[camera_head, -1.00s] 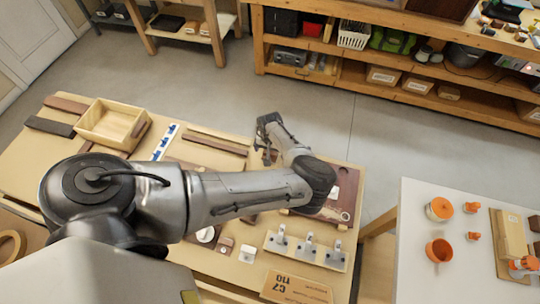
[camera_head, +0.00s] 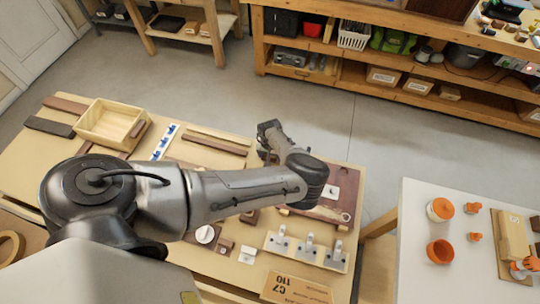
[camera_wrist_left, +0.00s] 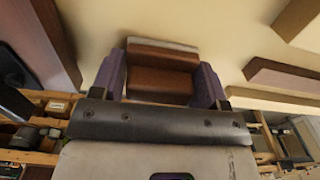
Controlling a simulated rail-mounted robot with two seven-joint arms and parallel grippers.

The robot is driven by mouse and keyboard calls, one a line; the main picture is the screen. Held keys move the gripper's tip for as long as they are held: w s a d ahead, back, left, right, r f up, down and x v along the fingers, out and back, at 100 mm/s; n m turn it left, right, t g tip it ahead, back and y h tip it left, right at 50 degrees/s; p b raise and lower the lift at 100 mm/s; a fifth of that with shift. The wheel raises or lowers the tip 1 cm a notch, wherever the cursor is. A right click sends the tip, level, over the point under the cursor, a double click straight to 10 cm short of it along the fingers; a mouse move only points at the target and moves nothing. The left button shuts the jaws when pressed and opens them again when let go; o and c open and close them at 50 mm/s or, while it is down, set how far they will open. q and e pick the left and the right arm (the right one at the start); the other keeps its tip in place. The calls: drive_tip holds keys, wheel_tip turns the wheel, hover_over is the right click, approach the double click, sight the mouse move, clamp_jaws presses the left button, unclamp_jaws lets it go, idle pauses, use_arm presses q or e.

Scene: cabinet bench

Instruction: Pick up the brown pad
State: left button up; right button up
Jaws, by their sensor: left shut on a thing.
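My left gripper (camera_wrist_left: 163,88) is shut on the brown pad (camera_wrist_left: 161,77), which sits between its two purplish fingers in the left wrist view. The pad looks like a brown block with a lighter strip along its far edge. In the head view my left arm reaches across the bench, with the left gripper (camera_head: 266,153) near the bench's far edge. There the pad is mostly hidden by the gripper and cannot be made out clearly. My right gripper is not in view.
The wooden bench carries an open wooden box (camera_head: 99,127), a strip with blue pieces (camera_head: 164,142), a dark brown board (camera_head: 325,205), a board with metal clamps (camera_head: 305,250) and a cardboard box (camera_head: 296,288). A white table (camera_head: 412,215) with orange items stands right.

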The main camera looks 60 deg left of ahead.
use_arm(q)
drive_tip(key=c, duration=0.3)
drive_tip(key=shift+r, duration=0.4)
drive_tip(key=r, duration=0.3)
drive_tip(key=shift+d+r+p, duration=0.25)
drive_tip(key=shift+r+p, duration=0.15)
drive_tip(key=w+d+r+p, duration=0.1)
drive_tip(key=d+r, duration=0.1)
drive_tip(key=d, duration=0.1)
drive_tip(key=d+r+p, duration=0.1)
drive_tip(key=d, duration=0.1)
drive_tip(key=w+d+r+p, duration=0.1)
drive_tip(key=d+r, duration=0.1)
drive_tip(key=d, duration=0.1)
drive_tip(key=shift+w+d+r, duration=0.3)
drive_tip(key=shift+r, duration=0.05)
drive_tip(key=shift+w+d+r+p, duration=0.2)
drive_tip(key=shift+d+p, duration=0.2)
drive_tip(key=shift+d, duration=0.15)
drive_tip(key=shift+w+d+r+p, duration=0.15)
drive_tip(key=shift+d+p, duration=0.2)
drive_tip(key=shift+d, duration=0.2)
